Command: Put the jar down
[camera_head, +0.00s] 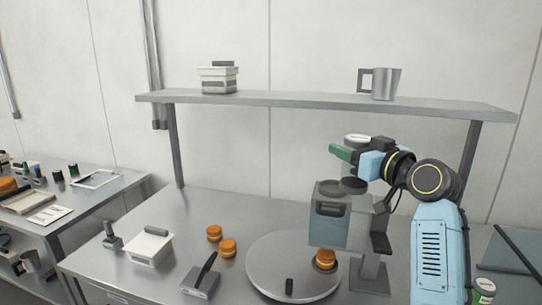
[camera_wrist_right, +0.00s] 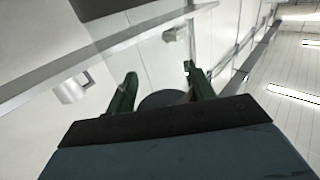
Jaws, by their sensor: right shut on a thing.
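My right gripper (camera_head: 350,153) is raised over the grey dispensing machine (camera_head: 328,228), with its arm coming in from the right. Its green fingers are shut on the jar (camera_head: 357,138), whose pale round top shows just above them. Most of the jar is hidden by the fingers and wrist. In the right wrist view, a dark round part of the jar (camera_wrist_right: 163,99) shows between the two fingers (camera_wrist_right: 162,88). The jar is held in the air, below the level of the wall shelf. My left gripper is not in view.
The machine stands by a round steel turntable (camera_head: 265,262) with an orange-brown round (camera_head: 325,259). More rounds (camera_head: 228,247), a white box (camera_head: 150,246) and a grey block (camera_head: 200,281) are to the left. A shelf (camera_head: 300,100) runs behind. A green-labelled jar (camera_head: 483,291) stands at right.

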